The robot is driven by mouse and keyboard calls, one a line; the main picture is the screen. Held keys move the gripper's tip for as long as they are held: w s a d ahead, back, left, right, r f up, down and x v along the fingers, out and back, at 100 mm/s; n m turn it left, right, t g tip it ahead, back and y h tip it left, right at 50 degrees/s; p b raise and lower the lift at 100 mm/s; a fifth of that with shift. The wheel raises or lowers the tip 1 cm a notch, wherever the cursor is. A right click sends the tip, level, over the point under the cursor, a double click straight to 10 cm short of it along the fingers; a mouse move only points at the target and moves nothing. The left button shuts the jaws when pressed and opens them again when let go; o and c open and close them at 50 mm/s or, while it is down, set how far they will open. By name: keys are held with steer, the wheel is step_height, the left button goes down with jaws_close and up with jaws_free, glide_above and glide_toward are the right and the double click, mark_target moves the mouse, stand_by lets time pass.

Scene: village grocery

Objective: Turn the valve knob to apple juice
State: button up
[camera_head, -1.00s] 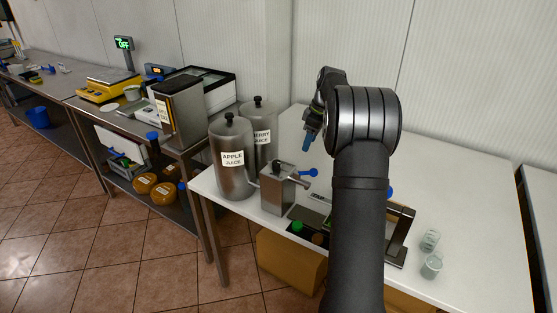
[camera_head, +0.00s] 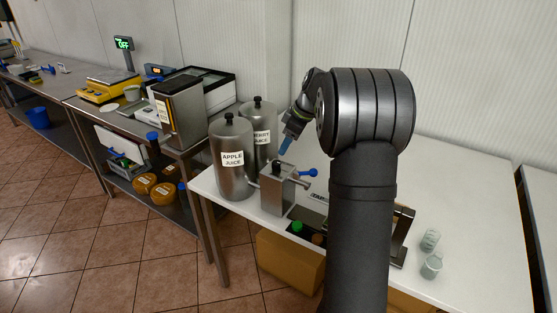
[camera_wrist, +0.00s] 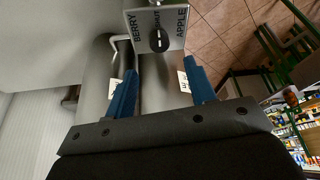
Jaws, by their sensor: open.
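The valve knob (camera_wrist: 158,40) is a black dial on a grey metal plate (camera_wrist: 140,20) marked BERRY, SHUT and APPLE in the wrist view. Its light pointer mark lines up with SHUT. In the head view the knob (camera_head: 277,167) sits on top of a steel valve box (camera_head: 279,193). My gripper (camera_head: 285,146) is above and close to the knob, tilted. In the wrist view my gripper's blue fingers (camera_wrist: 160,72) are apart with nothing between them, and the knob lies beyond their tips, roughly centred. The apple juice tank (camera_head: 233,178) stands left of the box.
The berry juice tank (camera_head: 261,125) stands behind the valve box. A blue-handled tap (camera_head: 308,173) sticks out on the box's right. Two clear cups (camera_head: 431,254) stand at the table's right front. The white table (camera_head: 470,200) is bare at the back right.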

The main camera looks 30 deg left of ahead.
mark_target(277, 162)
steer(key=x, duration=0.8)
steer(key=shift+c, duration=0.4)
steer(key=c, duration=0.9)
steer(key=shift+m, duration=0.3)
steer(key=m+t, duration=0.1)
steer(key=m, duration=0.1)
steer(key=m+t, duration=0.1)
steer(key=m, duration=0.2)
steer(key=shift+s, duration=0.25)
steer(key=m+t, duration=0.1)
steer(key=m, duration=0.2)
steer(key=m+t+h, duration=0.1)
steer(key=m, duration=0.2)
steer(key=shift+s, duration=0.1)
steer(key=shift+h, duration=0.3)
